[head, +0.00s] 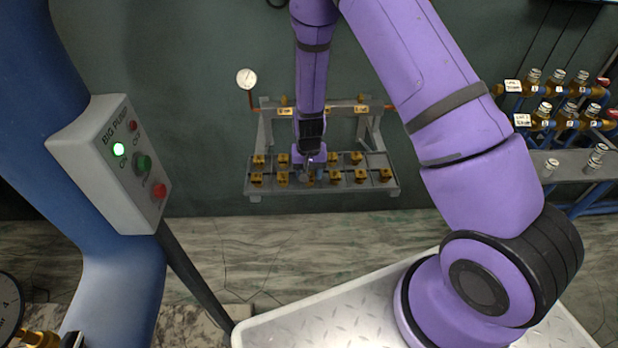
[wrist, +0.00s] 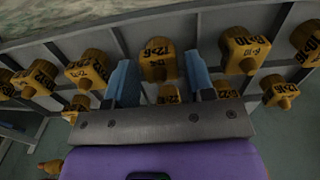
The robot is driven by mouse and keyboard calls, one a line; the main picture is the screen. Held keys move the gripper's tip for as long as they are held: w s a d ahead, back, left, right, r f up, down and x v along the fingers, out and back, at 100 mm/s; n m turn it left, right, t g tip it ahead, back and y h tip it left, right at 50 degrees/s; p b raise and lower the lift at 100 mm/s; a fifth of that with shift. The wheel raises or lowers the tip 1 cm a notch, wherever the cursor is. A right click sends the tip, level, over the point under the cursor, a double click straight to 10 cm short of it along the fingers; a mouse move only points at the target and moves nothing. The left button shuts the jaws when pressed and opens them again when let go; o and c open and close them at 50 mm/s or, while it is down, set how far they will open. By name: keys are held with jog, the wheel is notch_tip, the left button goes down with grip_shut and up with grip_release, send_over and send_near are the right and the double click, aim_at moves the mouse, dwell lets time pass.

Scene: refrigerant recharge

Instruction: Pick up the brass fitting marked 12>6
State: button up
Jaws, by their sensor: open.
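In the wrist view, a brass fitting (wrist: 157,62) with dark lettering that seems to read 12>6 stands between the two blue fingers of my gripper (wrist: 160,70). My gripper is open, with one finger on each side of the fitting and a gap showing toward each. Contact cannot be made out. In the head view my gripper (head: 309,168) points down at the middle of the rack, and it hides the fittings right beneath it.
Similar brass fittings stand close on both sides, such as one at left (wrist: 87,70) and one at right (wrist: 242,50). They sit in rows on a grey metal rack (head: 320,190) by the wall. A pressure gauge (head: 246,79) is at upper left of the rack.

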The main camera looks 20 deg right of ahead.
jog(key=shift+f, duration=0.85)
jog(key=c, duration=0.8)
jog(key=shift+o, duration=0.2)
